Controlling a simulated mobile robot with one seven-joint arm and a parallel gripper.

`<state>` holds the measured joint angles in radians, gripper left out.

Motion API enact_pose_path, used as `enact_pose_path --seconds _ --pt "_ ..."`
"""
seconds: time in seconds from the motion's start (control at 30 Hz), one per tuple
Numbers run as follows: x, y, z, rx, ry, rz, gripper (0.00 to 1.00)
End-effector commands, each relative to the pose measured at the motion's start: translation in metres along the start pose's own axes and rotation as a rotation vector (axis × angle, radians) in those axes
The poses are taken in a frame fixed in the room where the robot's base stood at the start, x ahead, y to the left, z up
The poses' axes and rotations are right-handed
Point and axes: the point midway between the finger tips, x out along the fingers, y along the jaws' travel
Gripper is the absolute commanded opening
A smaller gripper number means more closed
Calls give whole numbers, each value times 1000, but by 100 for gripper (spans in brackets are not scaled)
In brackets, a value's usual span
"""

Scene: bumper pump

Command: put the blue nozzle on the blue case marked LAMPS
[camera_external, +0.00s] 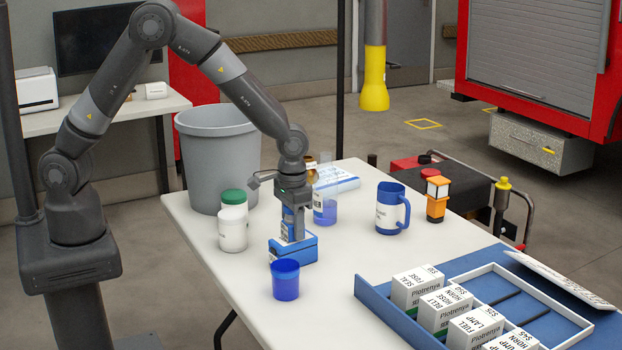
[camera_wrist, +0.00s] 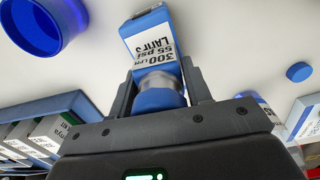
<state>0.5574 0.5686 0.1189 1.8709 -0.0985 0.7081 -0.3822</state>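The blue nozzle (camera_wrist: 158,98), with a silver collar, sits between the two fingers of my gripper (camera_wrist: 160,92) in the wrist view. Both fingers appear to press on its sides. In the external view my gripper (camera_external: 293,228) points down over the blue case (camera_external: 305,249) and partly hides the nozzle. The case lies on the white table and has a white label on its side. I cannot tell whether nozzle and case touch.
A blue cup (camera_external: 285,281) stands close in front of the case. A clear container with a blue base (camera_external: 326,213) is just behind my gripper. A blue tray (camera_external: 392,318) holds several boxes.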

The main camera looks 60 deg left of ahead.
Motion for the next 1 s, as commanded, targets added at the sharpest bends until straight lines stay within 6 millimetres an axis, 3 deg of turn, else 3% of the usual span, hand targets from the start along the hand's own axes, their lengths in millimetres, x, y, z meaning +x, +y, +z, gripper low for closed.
enact_pose_path --seconds 0.2,0.57,1.0 --pt "0 0 0 0 0 0 63" --pt "-9 0 -1 0 3 2 63" --pt "-96 0 0 0 3 2 63"
